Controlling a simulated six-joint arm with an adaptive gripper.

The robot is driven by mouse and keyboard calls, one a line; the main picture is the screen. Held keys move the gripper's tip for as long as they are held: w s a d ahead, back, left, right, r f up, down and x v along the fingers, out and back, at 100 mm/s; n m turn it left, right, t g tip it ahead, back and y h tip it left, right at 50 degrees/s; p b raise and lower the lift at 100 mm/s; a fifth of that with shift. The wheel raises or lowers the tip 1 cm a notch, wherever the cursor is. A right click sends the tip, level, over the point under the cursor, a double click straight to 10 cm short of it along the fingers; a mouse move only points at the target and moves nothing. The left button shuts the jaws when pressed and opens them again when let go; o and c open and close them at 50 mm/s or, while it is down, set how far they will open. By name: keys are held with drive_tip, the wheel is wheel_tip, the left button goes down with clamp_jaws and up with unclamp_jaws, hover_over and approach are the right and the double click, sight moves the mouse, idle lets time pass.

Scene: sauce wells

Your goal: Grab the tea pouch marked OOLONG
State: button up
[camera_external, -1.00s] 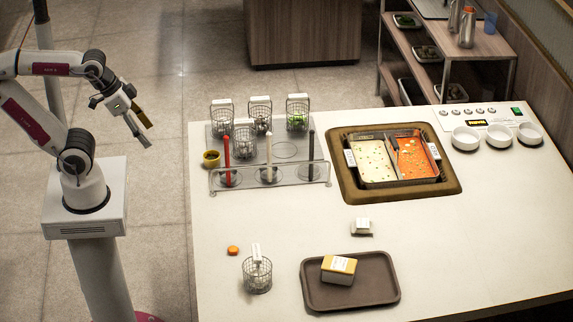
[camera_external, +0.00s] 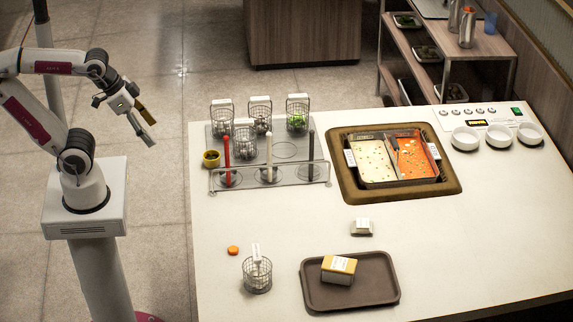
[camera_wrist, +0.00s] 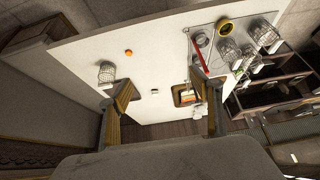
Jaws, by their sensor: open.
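No pouch with a readable OOLONG mark shows in either view. A small white packet-like item (camera_external: 362,227) lies on the counter below the sauce wells, its print too small to read. A yellow block with a white label (camera_external: 339,269) sits on a brown tray (camera_external: 378,290); its label is also unreadable. My gripper (camera_external: 144,119) is open and empty, raised to the left of the counter, well away from both items. In the wrist view its two fingers (camera_wrist: 168,105) stand wide apart with the counter beyond them.
A two-part pan (camera_external: 389,181) of pale and red sauce is sunk in the counter. A lone basket (camera_external: 257,277) and an orange disc (camera_external: 233,250) are at front left. White bowls (camera_external: 465,139) stand at right.

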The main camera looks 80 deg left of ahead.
drive_tip(key=w+a+f+m+t, duration=0.1)
drive_tip(key=w+f+t, duration=0.1)
drive_tip(key=w, duration=1.7)
drive_tip(key=w+f+m+t, duration=0.1)
drive_tip(key=w+f+t, duration=0.1)
drive_tip(key=w, duration=1.7)
drive_tip(key=w+d+f+m+t+h, duration=0.15)
drive_tip(key=w+d+f, duration=0.25)
drive_tip(key=w+f, duration=0.75)
drive_tip(key=h, duration=0.3)
approach(363, 227)
drive_tip(key=shift+w+a+m+t, duration=0.15)
drive_tip(key=shift+a+m+t, duration=0.1)
drive_tip(key=shift+a, duration=0.35)
drive_tip(key=shift+w+a+m+t, duration=0.1)
drive_tip(key=shift+a+m, duration=0.1)
drive_tip(key=shift+a, duration=0.35)
drive_tip(key=shift+d+f+h, duration=0.25)
drive_tip(key=shift+f+h, duration=0.1)
drive_tip(key=shift+f, duration=0.1)
drive_tip(key=shift+w+f, duration=0.1)
drive_tip(key=shift+w, duration=0.05)
drive_tip(key=shift+x, duration=1.2)
drive_tip(key=shift+d, duration=0.1)
